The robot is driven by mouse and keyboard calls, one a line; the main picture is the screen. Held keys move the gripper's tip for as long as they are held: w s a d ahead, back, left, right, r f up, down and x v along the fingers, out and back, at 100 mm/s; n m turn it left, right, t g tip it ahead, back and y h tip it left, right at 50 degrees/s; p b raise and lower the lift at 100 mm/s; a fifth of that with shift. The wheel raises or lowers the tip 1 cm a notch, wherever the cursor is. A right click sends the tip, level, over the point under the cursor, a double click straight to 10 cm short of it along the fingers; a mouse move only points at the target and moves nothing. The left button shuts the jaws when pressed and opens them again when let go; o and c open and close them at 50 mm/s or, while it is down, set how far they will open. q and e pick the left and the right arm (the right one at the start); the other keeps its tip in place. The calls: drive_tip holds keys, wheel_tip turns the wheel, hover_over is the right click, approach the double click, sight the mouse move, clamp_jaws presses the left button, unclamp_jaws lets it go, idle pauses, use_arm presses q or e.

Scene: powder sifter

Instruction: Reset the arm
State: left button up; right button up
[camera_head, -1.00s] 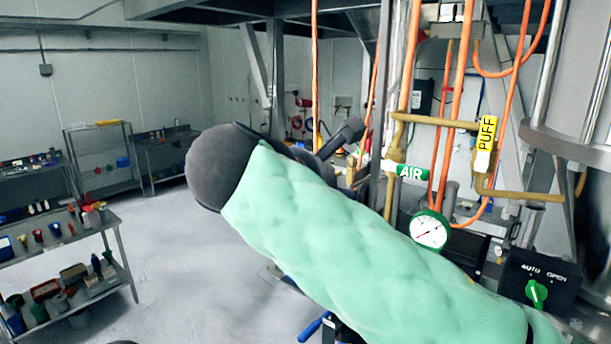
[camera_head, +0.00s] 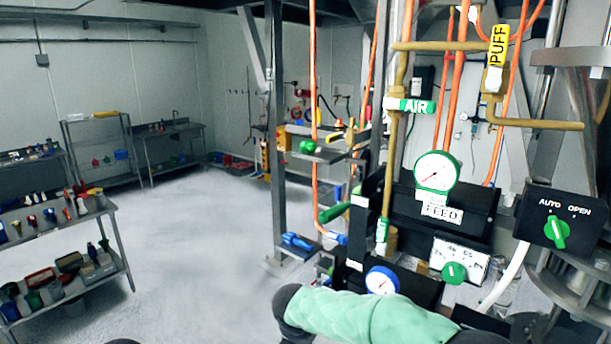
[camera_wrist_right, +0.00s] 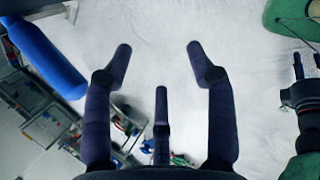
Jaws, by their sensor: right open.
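My right arm (camera_head: 365,316), in a mint-green quilted sleeve with dark joints, lies low at the bottom of the head view. Its gripper is not visible there. In the right wrist view my right gripper (camera_wrist_right: 158,72) has its dark fingers spread apart with nothing between them, over pale floor.
A machine panel at right carries a green-rimmed gauge (camera_head: 437,172), a blue-rimmed gauge (camera_head: 382,281) and an AUTO/OPEN switch box (camera_head: 562,218). Brass pipes and a steel post (camera_head: 277,130) stand nearby. A shelf cart (camera_head: 68,262) is at left. The floor between is clear.

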drive_tip(key=s+d+f+m+g+y+b, duration=0.1)
drive_tip(key=s+f+m+b, duration=0.25)
drive_tip(key=f, duration=0.75)
drive_tip(key=s+d+f+m+g+y+b, duration=0.2)
drive_tip(key=s+f+m, duration=0.25)
drive_tip(key=f, duration=0.75)
drive_tip(key=s+d+f+m+g+y+b, duration=0.1)
drive_tip(key=s+f+m+b, duration=0.25)
drive_tip(key=f, duration=0.75)
drive_tip(key=s+d+f+m+b, duration=0.3)
drive_tip(key=s+f+m+b, duration=0.1)
drive_tip(key=s+f+m, duration=0.3)
drive_tip(key=s+d+f+m+y+b, duration=0.1)
drive_tip(key=s+d+f+m+b, duration=0.2)
drive_tip(key=s+f+m, duration=0.5)
wheel_tip(320, 180, down, 4)
drive_tip(key=shift+s+d+f+b, duration=0.3)
drive_tip(key=shift+s+b, duration=0.4)
drive_tip(key=shift+s, duration=0.45)
